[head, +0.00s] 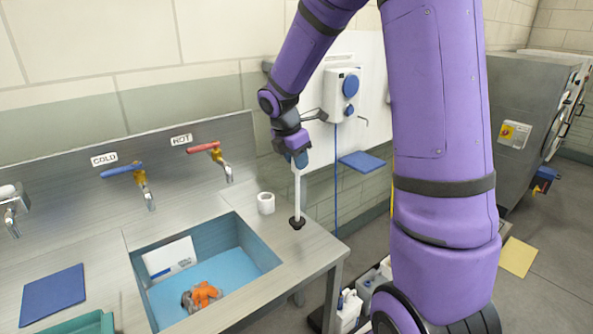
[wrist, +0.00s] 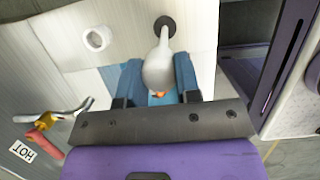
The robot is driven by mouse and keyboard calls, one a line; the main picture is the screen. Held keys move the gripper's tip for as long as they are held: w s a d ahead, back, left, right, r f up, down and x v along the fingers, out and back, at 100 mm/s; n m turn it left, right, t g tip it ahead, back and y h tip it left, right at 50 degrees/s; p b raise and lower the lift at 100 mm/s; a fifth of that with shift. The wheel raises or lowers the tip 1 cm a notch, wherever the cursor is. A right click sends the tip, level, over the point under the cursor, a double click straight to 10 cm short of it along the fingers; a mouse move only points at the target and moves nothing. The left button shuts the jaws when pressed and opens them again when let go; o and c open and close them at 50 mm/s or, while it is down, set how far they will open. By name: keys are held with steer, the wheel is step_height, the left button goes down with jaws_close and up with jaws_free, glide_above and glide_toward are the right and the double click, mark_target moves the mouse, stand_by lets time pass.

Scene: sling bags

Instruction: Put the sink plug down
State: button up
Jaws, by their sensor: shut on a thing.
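The sink plug (head: 297,197) is a long white stick with a black round base. My gripper (head: 298,160) is shut on its upper end and holds it upright. The black base is over the steel counter (head: 311,247), to the right of the sink basin; I cannot tell whether it touches the counter or hangs just above it. In the wrist view, the plug's white body (wrist: 160,66) lies between the two blue fingers of my gripper (wrist: 160,75), with the black base beyond.
A white cup or roll (head: 266,203) stands on the counter just left of the plug. The blue-lined sink (head: 255,247) holds an orange and grey item (head: 201,295) and a white card (head: 170,259). Cold (head: 136,178) and hot (head: 212,155) taps stand behind. The counter's right edge is close.

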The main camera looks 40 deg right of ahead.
steer(key=shift+w+f, duration=0.1)
steer(key=shift+f, duration=1.85)
steer(key=o, duration=1)
steer(key=v, duration=1.2)
steer(key=shift+s+a+r+m+t+y, duration=0.7)
steer(key=shift+s+a+r+m, duration=0.75)
steer(key=shift+s+m, duration=2.3)
steer(key=shift+s+a+r+m+t+y, duration=0.45)
steer(key=shift+s+a+r+m+t, duration=1.45)
steer(key=shift+s, duration=3.15)
steer(key=shift+s+a+r+m+y, duration=0.6)
steer(key=shift+s+a+m, duration=0.65)
steer(key=shift+s+m, duration=2.75)
